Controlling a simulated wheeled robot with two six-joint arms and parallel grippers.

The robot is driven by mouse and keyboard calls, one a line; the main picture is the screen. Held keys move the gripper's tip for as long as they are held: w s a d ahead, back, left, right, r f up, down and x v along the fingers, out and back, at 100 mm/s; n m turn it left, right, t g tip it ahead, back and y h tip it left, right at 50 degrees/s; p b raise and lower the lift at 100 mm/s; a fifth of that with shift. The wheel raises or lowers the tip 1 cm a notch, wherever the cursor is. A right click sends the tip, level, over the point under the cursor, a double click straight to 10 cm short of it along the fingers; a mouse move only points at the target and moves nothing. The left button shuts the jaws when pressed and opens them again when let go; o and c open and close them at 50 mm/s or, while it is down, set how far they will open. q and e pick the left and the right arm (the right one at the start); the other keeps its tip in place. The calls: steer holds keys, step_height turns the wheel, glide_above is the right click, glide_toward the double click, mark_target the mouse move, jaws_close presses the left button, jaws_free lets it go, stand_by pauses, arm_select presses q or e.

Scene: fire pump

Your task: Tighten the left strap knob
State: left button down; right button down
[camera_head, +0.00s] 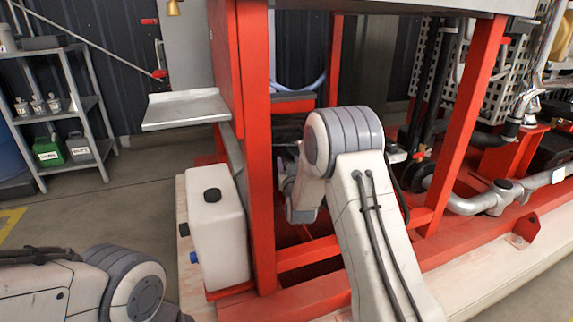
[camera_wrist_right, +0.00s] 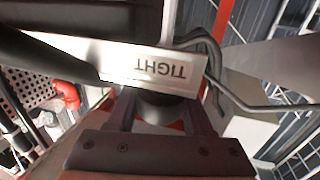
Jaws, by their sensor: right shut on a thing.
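In the right wrist view, a dark round knob (camera_wrist_right: 160,108) sits between the two fingers of my right gripper (camera_wrist_right: 161,118). The gripper is shut on it. A white plate (camera_wrist_right: 165,66) with the word TIGHT, upside down in this view, lies just beyond the knob and hides part of it. In the head view, my right arm reaches inside the red frame (camera_head: 258,150); its fingers and the knob are hidden there. My left arm shows only in part at the lower left, and its gripper is out of view.
Red posts stand close on both sides of my right arm. A white tank (camera_head: 215,230) stands at the frame's left corner, under a metal shelf (camera_head: 186,109). Grey pipes (camera_head: 480,203) run on the right. A storage rack (camera_head: 75,110) stands far left, with open floor before it.

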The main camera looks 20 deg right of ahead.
steer(key=shift+f+h, duration=0.1)
steer(key=shift+h, duration=0.2)
steer(key=shift+c, duration=1.5)
jaws_free()
steer(key=shift+s, duration=0.1)
steer(key=p+v, duration=0.2)
steer(key=v, duration=0.8)
steer(key=shift+p, duration=0.4)
steer(key=shift+s, duration=0.15)
